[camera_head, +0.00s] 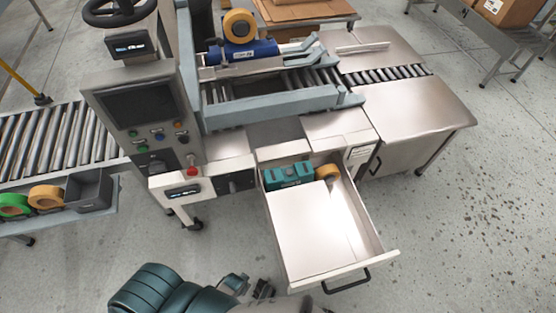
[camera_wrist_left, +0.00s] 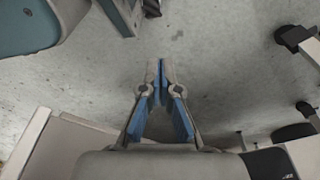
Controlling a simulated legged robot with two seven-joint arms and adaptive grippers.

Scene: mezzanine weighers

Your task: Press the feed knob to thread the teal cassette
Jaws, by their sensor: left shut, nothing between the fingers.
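The teal cassette (camera_head: 289,174) lies in the back of the open drawer (camera_head: 383,258), beside an orange tape roll (camera_head: 328,172). A dark knob (camera_head: 233,185) is on the machine's front panel, left of the drawer; another dark knob (camera_head: 157,167) is low on the upright control console. I cannot tell which is the feed knob. My left gripper (camera_wrist_left: 160,64) is shut and empty in the left wrist view, its fingertips together above the grey floor. In the head view my left arm comes in at the bottom, in front of the machine and left of the drawer. My right gripper is not in view.
The drawer sticks out toward me, with a handle (camera_head: 346,283) at its front. A red button (camera_head: 193,171) stands left of the front-panel knob. Roller conveyor (camera_head: 50,140), tape rolls and a grey bin (camera_head: 89,190) are at left. Floor is clear at right.

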